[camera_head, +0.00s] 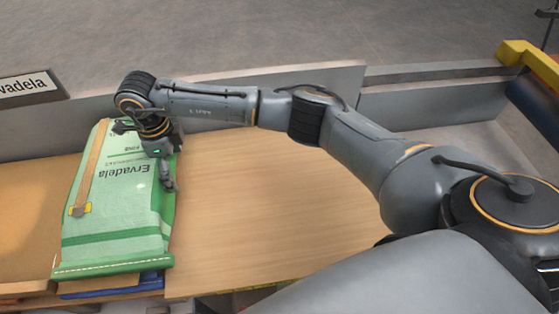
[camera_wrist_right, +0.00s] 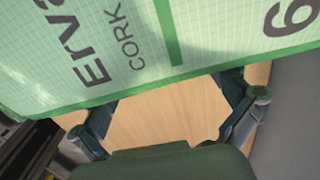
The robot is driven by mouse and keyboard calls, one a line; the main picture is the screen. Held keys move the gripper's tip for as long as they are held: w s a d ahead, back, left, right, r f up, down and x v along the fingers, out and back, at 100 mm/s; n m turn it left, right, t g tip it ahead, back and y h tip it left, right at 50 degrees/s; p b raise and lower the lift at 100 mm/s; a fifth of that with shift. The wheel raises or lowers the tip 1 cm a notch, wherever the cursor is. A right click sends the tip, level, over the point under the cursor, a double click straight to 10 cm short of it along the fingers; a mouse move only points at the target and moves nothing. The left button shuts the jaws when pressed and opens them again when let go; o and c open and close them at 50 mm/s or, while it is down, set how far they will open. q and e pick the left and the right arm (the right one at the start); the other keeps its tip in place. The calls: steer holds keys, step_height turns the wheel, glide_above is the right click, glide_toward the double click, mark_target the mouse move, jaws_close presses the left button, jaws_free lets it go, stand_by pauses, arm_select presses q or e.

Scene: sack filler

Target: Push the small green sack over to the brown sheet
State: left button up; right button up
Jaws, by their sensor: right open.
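The green sack (camera_head: 115,215), printed "Ervadela", lies flat at the left of the worktop in the head view. Its left part reaches over the brown sheet (camera_head: 30,190), which shows along its left side. My right gripper (camera_head: 168,183) is at the sack's right edge, pointing down, with the wrist partly covering the sack's upper right. In the right wrist view, the sack (camera_wrist_right: 130,50) fills the upper part, and the open fingers (camera_wrist_right: 170,95) straddle bare wood at its edge. Whether they touch it is unclear. My left gripper is out of view.
The light wooden board (camera_head: 270,220) is bare to the right of the sack. A grey low wall (camera_head: 300,80) runs along the back. A blue item (camera_head: 110,287) shows below the sack's near end. A sign (camera_head: 30,87) stands at the back left.

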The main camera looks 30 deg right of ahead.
mark_target(157, 171)
steer(key=a, duration=0.1)
steer(key=w+a+b, duration=0.1)
steer(key=a+b, duration=0.1)
steer(key=a, duration=0.1)
steer(key=shift+w+f, duration=0.2)
steer(key=shift+w, duration=0.1)
steer(key=shift+w+a+b, duration=0.1)
steer(key=shift+a+b, duration=0.2)
steer(key=shift+b, duration=0.05)
steer(key=shift+w+a, duration=0.15)
steer(key=shift+a, duration=0.05)
steer(key=shift+w+a+b, duration=0.3)
steer(key=shift+a+b, duration=0.2)
steer(key=shift+a, duration=0.3)
steer(key=shift+w+a+r, duration=0.15)
steer(key=shift+a, duration=0.1)
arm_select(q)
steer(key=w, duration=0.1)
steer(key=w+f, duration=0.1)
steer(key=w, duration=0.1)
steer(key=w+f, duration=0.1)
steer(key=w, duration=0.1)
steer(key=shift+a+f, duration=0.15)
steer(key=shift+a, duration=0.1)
